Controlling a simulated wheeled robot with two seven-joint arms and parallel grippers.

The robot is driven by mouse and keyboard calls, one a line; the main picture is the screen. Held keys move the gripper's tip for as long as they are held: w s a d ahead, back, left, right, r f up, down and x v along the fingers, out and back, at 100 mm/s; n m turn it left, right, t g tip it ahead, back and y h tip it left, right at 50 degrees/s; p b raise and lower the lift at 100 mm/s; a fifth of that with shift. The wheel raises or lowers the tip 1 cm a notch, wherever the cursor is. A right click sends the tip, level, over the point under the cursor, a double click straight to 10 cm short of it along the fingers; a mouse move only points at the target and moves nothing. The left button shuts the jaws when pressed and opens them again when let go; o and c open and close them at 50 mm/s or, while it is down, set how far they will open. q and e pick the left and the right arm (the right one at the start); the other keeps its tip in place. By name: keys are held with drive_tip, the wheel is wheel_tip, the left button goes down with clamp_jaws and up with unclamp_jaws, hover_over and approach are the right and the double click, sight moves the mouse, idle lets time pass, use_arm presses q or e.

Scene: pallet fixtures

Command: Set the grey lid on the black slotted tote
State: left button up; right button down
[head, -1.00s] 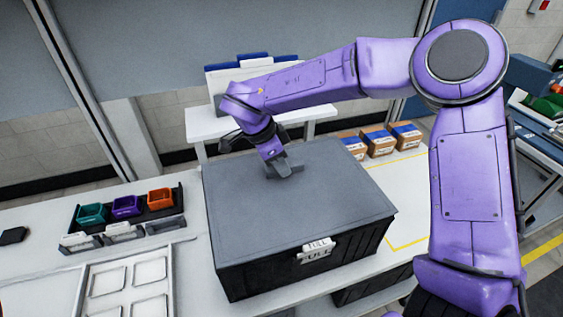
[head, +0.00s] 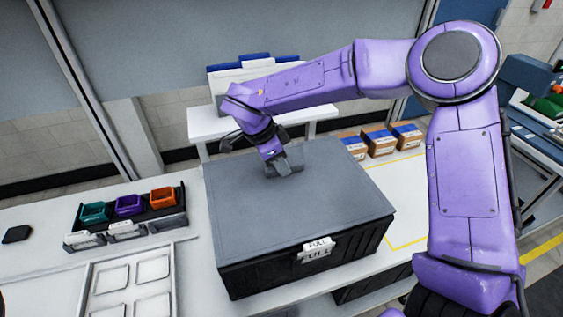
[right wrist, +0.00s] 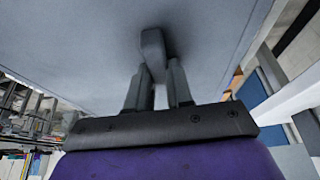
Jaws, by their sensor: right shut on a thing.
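The grey lid (head: 290,215) lies flat over the top of the black slotted tote (head: 270,272) in the head view. Its edges line up closely with the tote's walls. I cannot tell whether a thin gap is left under it. My right gripper (head: 284,169) is shut on the lid's raised handle near the far side. The right wrist view shows the two fingers (right wrist: 157,88) on either side of the handle (right wrist: 152,48), with the lid's grey surface (right wrist: 70,45) filling much of the picture. My left gripper is not in view.
A white label reading FULL (head: 317,252) is on the tote's front. Left are a rack of small coloured bins (head: 128,206) and a white compartment tray (head: 130,283). Several brown boxes (head: 379,141) stand behind right. Bare table (head: 405,185) with yellow lines lies right.

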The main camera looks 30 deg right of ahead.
drive_tip(key=shift+f, duration=0.65)
drive_tip(key=c, duration=0.9)
unclamp_jaws()
drive_tip(key=shift+r, duration=0.1)
drive_tip(key=b+v, duration=0.1)
drive_tip(key=v, duration=0.9)
drive_tip(key=shift+a+r, duration=0.15)
